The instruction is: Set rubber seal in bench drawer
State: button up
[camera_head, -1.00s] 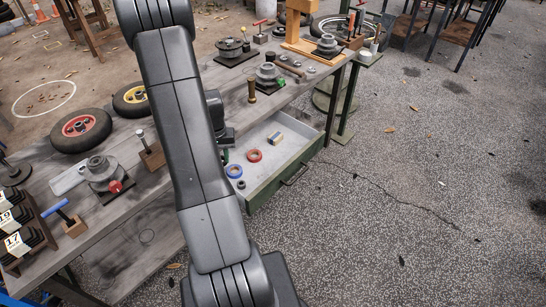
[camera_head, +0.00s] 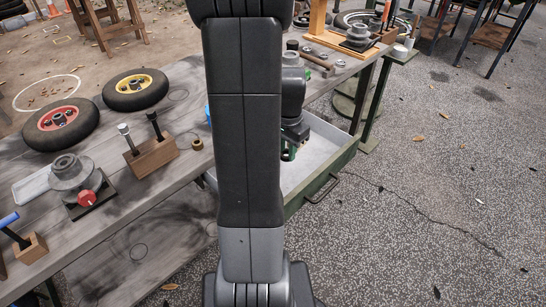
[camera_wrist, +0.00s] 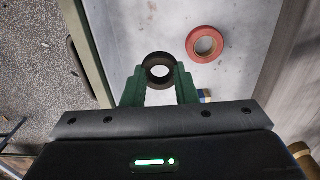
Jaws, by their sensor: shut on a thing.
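The rubber seal, a thick black ring (camera_wrist: 159,58), is between the green fingertips of my gripper (camera_wrist: 161,75) in the wrist view. The gripper is shut on it. In the head view my gripper (camera_head: 289,153) points down over the open bench drawer (camera_head: 333,170), and I cannot make out the seal there. The drawer has a green front and a pale floor. Its green wall (camera_wrist: 91,45) runs along the left in the wrist view. The seal's exact height above the drawer floor is hard to tell.
A red ring (camera_wrist: 205,43) lies in the drawer, right of the seal. A small blue-and-tan thing (camera_wrist: 203,96) lies partly hidden by my gripper. The worktop (camera_head: 190,125) holds two wheels and a wooden block. The drawer floor ahead of the seal looks clear.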

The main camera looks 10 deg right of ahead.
notch_tip(320, 180, down, 10)
jog(key=shift+r+b, duration=0.1)
jog(key=shift+b, duration=0.85)
jog(key=shift+f, duration=0.2)
jog(key=o, duration=0.9)
jog(key=shift+o, duration=0.2)
jog(key=shift+r, duration=0.1)
notch_tip(320, 180, up, 12)
jog(key=p, duration=0.2)
jog(key=shift+r, duration=0.15)
